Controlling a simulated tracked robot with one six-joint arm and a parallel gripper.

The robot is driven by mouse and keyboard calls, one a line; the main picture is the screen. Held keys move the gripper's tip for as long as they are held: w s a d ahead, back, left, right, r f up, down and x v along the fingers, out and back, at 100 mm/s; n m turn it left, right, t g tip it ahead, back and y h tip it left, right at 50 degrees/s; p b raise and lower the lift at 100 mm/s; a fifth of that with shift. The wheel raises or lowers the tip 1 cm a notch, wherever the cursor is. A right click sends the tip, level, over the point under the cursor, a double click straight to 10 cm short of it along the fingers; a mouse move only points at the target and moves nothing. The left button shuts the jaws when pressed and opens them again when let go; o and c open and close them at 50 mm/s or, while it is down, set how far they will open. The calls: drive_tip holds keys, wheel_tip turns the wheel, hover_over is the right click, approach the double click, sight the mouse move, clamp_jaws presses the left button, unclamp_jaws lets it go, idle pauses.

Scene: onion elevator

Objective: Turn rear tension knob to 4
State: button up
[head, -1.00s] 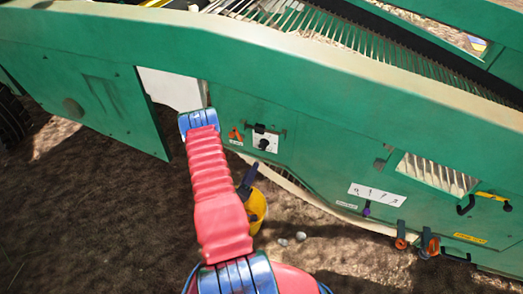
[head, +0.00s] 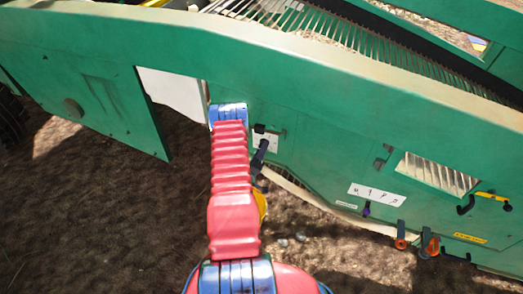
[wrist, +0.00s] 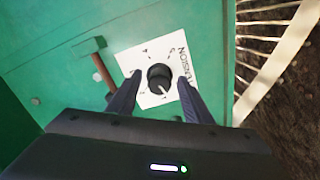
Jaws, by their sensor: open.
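The tension knob (wrist: 159,72) is round and black on a white plate (wrist: 176,50) with numbers and the word TENSION. Its pale pointer mark faces the near side of the picture, slightly right. My gripper (wrist: 159,80) is open, with one dark finger on each side of the knob. Whether either finger touches the knob, I cannot tell. In the head view my gripper (head: 262,147) overlaps the plate (head: 271,143), and the knob is hidden behind it and the arm.
A reddish-brown lever (wrist: 104,72) sits left of the plate. The green machine panel (head: 320,160) surrounds it. A black handle (head: 466,205) and orange-based clamps (head: 401,241) are farther right.

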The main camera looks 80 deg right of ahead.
drive_tip(key=shift+d, duration=0.15)
drive_tip(key=c, duration=1.1)
